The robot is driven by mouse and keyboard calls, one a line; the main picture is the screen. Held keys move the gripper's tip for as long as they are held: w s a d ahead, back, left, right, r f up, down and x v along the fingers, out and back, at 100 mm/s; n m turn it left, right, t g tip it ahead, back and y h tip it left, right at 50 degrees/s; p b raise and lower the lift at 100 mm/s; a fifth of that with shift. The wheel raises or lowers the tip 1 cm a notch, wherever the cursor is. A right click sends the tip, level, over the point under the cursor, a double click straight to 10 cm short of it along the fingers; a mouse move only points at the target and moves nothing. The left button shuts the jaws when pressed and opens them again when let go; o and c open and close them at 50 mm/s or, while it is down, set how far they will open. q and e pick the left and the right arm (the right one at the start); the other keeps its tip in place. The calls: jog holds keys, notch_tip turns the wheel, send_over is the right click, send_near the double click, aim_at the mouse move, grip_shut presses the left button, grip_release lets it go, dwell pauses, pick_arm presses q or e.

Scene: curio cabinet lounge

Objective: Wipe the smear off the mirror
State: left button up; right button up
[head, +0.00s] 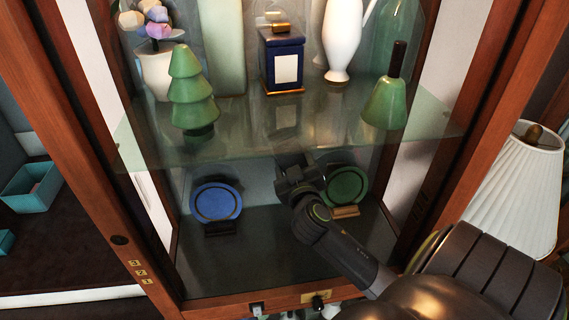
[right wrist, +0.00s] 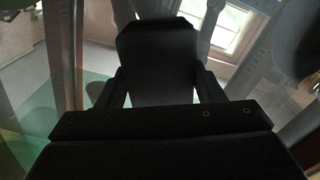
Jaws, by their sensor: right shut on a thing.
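My right gripper (head: 294,178) reaches into the lower part of the cabinet, under the glass shelf, between a blue plate and a green plate. In the right wrist view its fingers (right wrist: 165,85) are shut on a dark, block-like thing (right wrist: 158,52) that I cannot name for sure. The mirror at the cabinet's back (head: 262,190) is a pale, reflecting surface behind the gripper. The right wrist view shows a bright window and room (right wrist: 225,30), apparently reflected. I cannot make out the smear; the gripper hides part of the back. My left gripper is not in view.
The blue plate (head: 216,200) and green plate (head: 346,186) stand close on either side. Above, the glass shelf (head: 240,140) holds a green tree figure (head: 190,90), a blue box (head: 282,60), a white vase (head: 341,40) and a green bell (head: 386,102). A lamp (head: 515,190) stands right.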

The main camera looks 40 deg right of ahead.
jog(key=shift+s+d, duration=0.5)
jog(key=shift+d, duration=0.35)
jog(key=shift+s+d, duration=0.5)
jog(key=shift+d, duration=0.35)
jog(key=shift+w+a+r, duration=0.1)
jog(key=shift+a+r, duration=0.05)
jog(key=shift+a, duration=0.1)
jog(key=shift+w+a, duration=0.2)
jog(key=shift+a, duration=0.05)
jog(key=shift+w+a, duration=0.2)
jog(key=shift+a, duration=0.1)
jog(key=shift+w+a, duration=0.45)
jog(key=shift+a, duration=0.35)
jog(key=shift+w+a, duration=0.35)
jog(key=shift+a, duration=0.25)
jog(key=w+a+b, duration=0.1)
jog(key=w+a, duration=0.4)
jog(key=a, duration=0.3)
jog(key=shift+b, duration=0.35)
